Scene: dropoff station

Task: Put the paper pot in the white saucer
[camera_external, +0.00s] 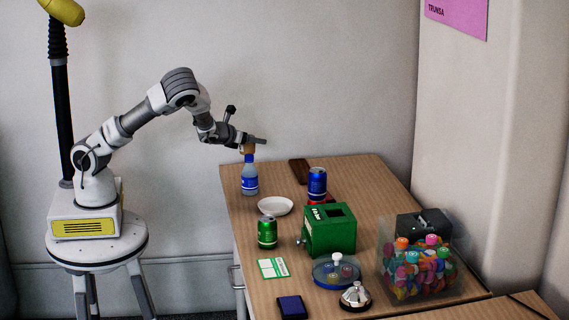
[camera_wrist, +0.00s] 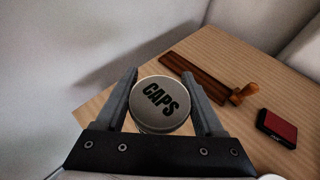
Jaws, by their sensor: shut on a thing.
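My gripper (camera_wrist: 163,98) is shut on a round pot (camera_wrist: 160,104) with a grey lid marked "CAPS", held between the two fingers. In the external view my gripper (camera_external: 250,143) is over the table's back left, and the pot (camera_external: 249,149) shows as a small brown shape under it. The pot's lower part is mostly hidden in the wrist view. The white saucer (camera_external: 275,206) lies on the table, to the right of and nearer than the bottle, and looks empty. The pot is behind and left of the saucer in the picture.
A clear bottle with blue cap (camera_external: 250,178) appears just below the pot; I cannot tell if they touch. Near the saucer are a green can (camera_external: 267,232), a blue can (camera_external: 317,183) and a green box (camera_external: 330,232). A wooden rack (camera_wrist: 198,78) and red ink pad (camera_wrist: 277,127) lie behind.

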